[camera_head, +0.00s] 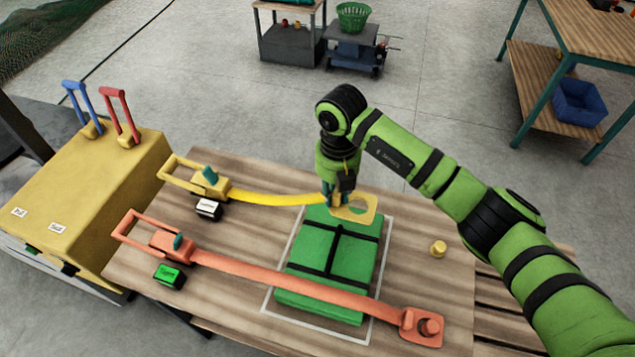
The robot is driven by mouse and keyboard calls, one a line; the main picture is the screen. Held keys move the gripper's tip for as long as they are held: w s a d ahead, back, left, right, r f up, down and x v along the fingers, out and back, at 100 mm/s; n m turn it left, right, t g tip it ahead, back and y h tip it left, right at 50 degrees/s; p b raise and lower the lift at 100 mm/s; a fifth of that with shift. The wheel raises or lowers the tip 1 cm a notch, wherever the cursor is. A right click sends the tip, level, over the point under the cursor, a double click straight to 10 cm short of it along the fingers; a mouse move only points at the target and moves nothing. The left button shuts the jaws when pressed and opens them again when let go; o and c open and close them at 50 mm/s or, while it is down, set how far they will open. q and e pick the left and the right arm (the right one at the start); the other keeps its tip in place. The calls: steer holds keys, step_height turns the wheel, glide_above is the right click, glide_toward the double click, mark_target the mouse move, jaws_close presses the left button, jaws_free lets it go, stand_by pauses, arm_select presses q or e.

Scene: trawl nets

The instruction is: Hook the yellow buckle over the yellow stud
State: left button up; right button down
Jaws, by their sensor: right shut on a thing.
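The yellow buckle (363,209) is a flat plate with a hole at the end of a yellow strap (277,198). My right gripper (336,207) points down and is shut on the buckle's strap side, above the far edge of the green net bundle (318,247). The yellow stud (438,248) stands bare on the table to the right of the bundle, apart from the buckle. The yellow strap runs left to a yellow ratchet (207,183) with a raised handle frame. My left gripper is not in view.
A red strap (290,284) crosses the bundle's near part from a red ratchet (174,245); its buckle (421,327) sits around a red stud. A yellow box (85,205) with blue and red levers stands left. The wooden table (415,285) is clear around the yellow stud.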

steer(key=s+d+p, duration=0.1)
steer(key=d+p, duration=0.3)
steer(key=d, duration=1.8)
steer(key=f+b, duration=1.2)
steer(key=f, duration=0.4)
steer(key=shift+s+f, duration=0.2)
steer(key=c, duration=0.9)
jaws_free()
steer(key=shift+c, duration=0.2)
steer(key=shift+r, duration=0.2)
step_height(320, 180, up, 12)
steer(key=shift+f, duration=0.2)
